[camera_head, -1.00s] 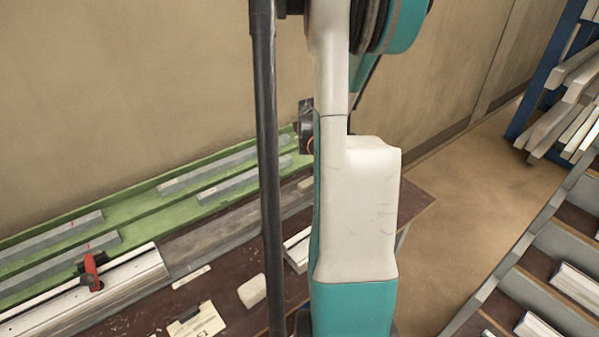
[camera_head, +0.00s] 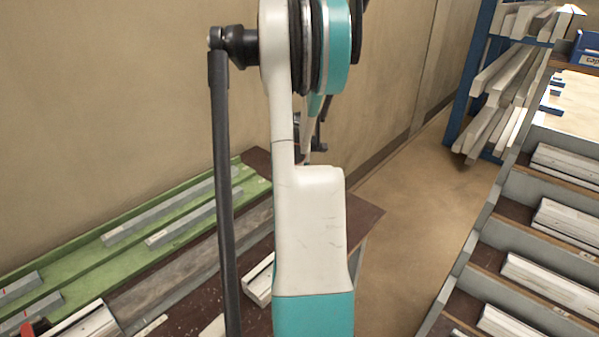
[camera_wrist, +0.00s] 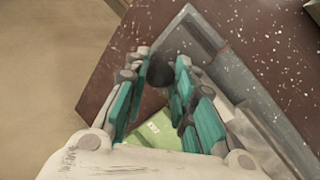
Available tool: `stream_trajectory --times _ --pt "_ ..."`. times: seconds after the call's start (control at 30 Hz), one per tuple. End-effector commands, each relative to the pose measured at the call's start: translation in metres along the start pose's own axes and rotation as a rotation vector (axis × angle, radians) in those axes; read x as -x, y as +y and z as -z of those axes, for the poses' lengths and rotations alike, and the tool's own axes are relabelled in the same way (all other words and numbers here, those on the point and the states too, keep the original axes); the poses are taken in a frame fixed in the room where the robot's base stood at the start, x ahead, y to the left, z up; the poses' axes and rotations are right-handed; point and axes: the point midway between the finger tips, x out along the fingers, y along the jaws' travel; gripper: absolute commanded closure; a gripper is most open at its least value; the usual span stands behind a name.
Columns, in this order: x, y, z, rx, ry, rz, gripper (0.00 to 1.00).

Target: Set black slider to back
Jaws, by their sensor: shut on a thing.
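In the wrist view my gripper (camera_wrist: 162,62) is shut on a dark round knob, which I take to be the black slider (camera_wrist: 160,76). The knob sits between the two teal-padded fingers, beside the end of a grey metal rail (camera_wrist: 235,80). The fingers hide its sides, so its base and its exact position along the rail cannot be seen. In the head view my arm covers the middle of the picture, and the slider cannot be made out there.
A brown bench (camera_head: 365,218) carries a green tray (camera_head: 90,240) with grey bars. A red-handled clamp (camera_head: 35,328) shows at the lower left. A rack of pale profiles (camera_head: 495,110) and a stepped shelf (camera_head: 470,250) stand at the right. Floor between is clear.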

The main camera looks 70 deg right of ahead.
Motion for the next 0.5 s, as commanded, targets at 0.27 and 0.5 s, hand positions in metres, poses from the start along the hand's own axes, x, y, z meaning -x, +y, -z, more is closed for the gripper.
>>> stream_trajectory --times 0.27,0.5 --pt "-0.0002 0.0029 -0.0018 -0.001 -0.003 -0.006 0.55" --pt "0.0017 0.0021 -0.001 -0.001 -0.002 -0.005 0.55"
